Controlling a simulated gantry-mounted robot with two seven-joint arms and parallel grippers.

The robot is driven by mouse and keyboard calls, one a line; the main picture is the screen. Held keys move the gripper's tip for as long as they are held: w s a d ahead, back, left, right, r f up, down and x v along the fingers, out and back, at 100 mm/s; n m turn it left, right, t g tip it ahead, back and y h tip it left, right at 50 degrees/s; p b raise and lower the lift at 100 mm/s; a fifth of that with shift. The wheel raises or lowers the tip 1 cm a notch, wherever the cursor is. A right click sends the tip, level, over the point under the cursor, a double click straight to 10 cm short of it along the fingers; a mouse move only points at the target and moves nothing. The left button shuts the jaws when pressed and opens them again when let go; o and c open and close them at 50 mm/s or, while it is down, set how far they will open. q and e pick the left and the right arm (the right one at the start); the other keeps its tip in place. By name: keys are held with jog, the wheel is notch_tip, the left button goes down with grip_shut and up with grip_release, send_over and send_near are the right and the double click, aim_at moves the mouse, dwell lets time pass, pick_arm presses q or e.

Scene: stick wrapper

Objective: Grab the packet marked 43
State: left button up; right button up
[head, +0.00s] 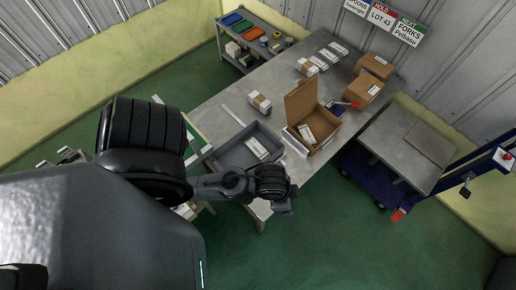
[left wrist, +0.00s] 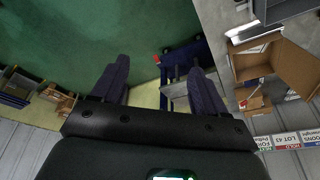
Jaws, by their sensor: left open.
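I cannot read the number 43 on any packet. One white packet (head: 257,147) lies in a grey tray (head: 226,160) on the near part of the table. Another packet (head: 306,133) lies in an open cardboard box (head: 300,97). A white packet with a brown band (head: 260,102) stands on the table behind the tray, and a similar one (head: 307,67) is farther back. My left gripper (head: 285,207) is past the table's near edge, apart from all packets. In the left wrist view its fingers (left wrist: 160,75) are spread and empty, over the floor and a blue cart. My right gripper is not in view.
Several flat white packets (head: 328,56) lie at the table's back. Closed brown cartons (head: 374,66) stand by the wall under signs; the red sign (head: 380,15) reads "HOLD LOT 43". A blue cart with a grey top (head: 390,145) stands at the right. A shelf with coloured bins (head: 243,27) stands behind.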

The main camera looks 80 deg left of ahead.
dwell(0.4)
pick_arm(q)
jog(key=o, duration=0.4)
